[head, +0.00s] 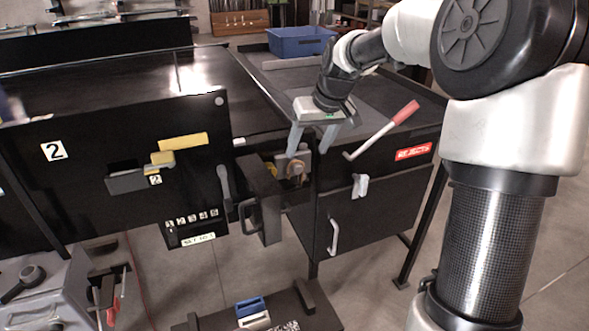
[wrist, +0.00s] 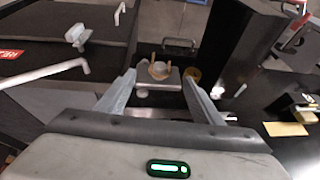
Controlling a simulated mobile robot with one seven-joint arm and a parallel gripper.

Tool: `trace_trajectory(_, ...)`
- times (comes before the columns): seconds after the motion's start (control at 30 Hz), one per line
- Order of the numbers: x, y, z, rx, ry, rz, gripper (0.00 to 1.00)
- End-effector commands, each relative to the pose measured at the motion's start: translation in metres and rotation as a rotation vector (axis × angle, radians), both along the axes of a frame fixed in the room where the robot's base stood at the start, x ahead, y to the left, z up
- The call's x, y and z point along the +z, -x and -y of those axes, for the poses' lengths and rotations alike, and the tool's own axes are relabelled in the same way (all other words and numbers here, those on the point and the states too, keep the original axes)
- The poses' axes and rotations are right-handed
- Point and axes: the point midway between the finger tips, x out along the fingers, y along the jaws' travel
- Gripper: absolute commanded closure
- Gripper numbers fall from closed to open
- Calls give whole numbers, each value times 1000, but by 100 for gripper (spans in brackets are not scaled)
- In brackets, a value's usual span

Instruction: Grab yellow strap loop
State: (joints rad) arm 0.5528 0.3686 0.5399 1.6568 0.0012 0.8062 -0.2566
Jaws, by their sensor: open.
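My gripper (head: 309,151) is open and empty above the gap between the black panel and the rejects cabinet; its fingers also show in the wrist view (wrist: 159,80). In the wrist view a tan, ring-like piece (wrist: 158,69) on a grey block appears between the fingertips, beyond them. A yellow, loop-like piece (wrist: 193,77) shows just right of it, close to the right fingertip in the picture. In the head view a small yellow piece (head: 270,171) shows in the gap, partly hidden. I cannot tell for sure which piece is the strap loop.
The black panel (head: 75,190) with a yellow handle (head: 162,158) and yellow label (head: 183,141) stands left. The rejects cabinet (head: 375,215) with a red-gripped lever (head: 385,130) stands right. A black handled door (head: 268,205) sticks out below. A blue bin (head: 300,42) is behind.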

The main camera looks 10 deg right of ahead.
Motion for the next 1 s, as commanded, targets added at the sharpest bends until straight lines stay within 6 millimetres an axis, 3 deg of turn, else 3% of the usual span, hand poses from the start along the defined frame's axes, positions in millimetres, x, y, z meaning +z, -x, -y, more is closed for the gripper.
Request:
trace_trajectory(0.1, -25, -9, -5, 2, -2, -4, 39)
trace_trajectory(0.27, -48, -18, -9, 1, -1, -2, 39)
trace_trajectory(0.47, -59, -23, -11, 0, 0, 0, 39)
trace_trajectory(0.8, -100, -40, -20, -1, 0, -1, 39)
trace_trajectory(1.0, -104, -43, -20, -2, 1, 2, 39)
